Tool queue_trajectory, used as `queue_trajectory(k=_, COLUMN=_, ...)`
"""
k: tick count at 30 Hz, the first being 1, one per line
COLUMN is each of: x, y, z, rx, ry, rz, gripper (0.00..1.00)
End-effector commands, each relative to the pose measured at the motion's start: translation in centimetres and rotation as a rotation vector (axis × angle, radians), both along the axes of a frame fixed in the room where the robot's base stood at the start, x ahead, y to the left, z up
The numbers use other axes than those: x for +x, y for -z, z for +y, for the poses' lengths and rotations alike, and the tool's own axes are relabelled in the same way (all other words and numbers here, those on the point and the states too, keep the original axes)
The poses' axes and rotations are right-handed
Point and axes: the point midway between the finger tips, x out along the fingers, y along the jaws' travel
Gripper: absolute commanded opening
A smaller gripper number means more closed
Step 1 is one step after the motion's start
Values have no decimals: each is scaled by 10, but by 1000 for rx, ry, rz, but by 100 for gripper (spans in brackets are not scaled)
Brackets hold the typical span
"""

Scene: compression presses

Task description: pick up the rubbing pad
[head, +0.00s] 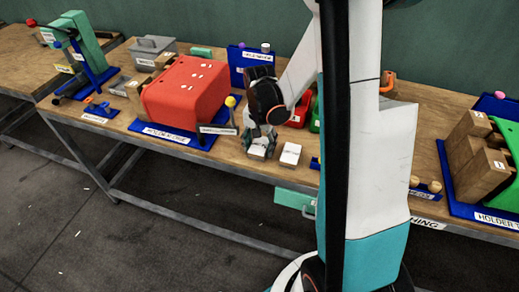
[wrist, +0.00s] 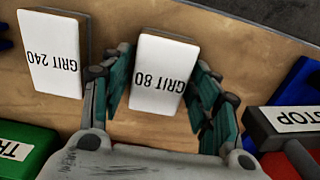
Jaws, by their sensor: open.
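Two white-topped blocks, which look like rubbing pads, lie on the wooden bench. The one labelled GRIT 80 (wrist: 160,72) is between the fingers of my gripper (wrist: 161,64) in the wrist view. The fingers are open, one along each side of it, with a gap at least on the right. The GRIT 240 block (wrist: 54,52) lies to its left, outside the left finger. In the head view my gripper (head: 258,138) points down over the left block (head: 257,152), partly covering it. The other block (head: 290,154) is just to the right.
A red press body (head: 185,90) on a blue base stands left of the gripper. A STOP lever (wrist: 290,118) is close to the right finger in the wrist view. A green labelled part (wrist: 28,150) is at lower left. The bench front edge is close to the blocks.

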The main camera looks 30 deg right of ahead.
Motion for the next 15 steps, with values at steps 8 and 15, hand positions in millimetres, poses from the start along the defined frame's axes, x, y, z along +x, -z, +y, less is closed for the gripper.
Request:
queue_trajectory(k=8, x=0, y=-1, z=0, rx=0, ry=0, rz=0, gripper=23)
queue_trajectory(k=15, x=0, y=-1, z=0, rx=0, ry=0, rz=0, gripper=23)
